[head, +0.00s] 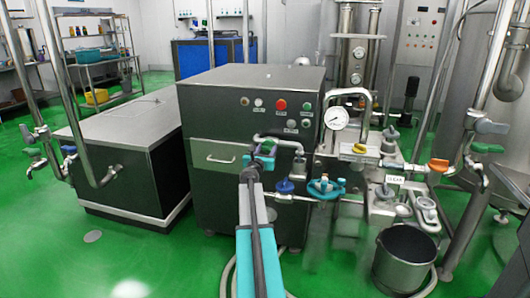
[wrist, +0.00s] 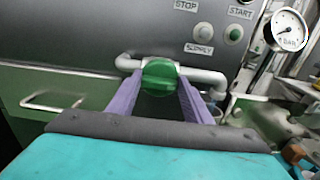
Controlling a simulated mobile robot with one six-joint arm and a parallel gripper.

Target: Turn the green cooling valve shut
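The green valve handle (wrist: 160,75) shows in the middle of the wrist view, in front of a pale horizontal pipe. My gripper (wrist: 161,82) points straight at it, with one purple finger on its left and one on its right. The fingertips are level with the handle's edges. I cannot tell whether they press on it or only flank it. In the head view my gripper (head: 261,158) is at the front of the dark control cabinet, by a bent pipe, and largely hides the handle there.
The dark cabinet (head: 235,105) carries several buttons. To the right are a blue handle (head: 284,186), a teal handwheel (head: 326,187), a yellow handle (head: 360,149), an orange handle (head: 438,165) and a pressure gauge (head: 336,118). A metal bucket (head: 404,268) stands at front right.

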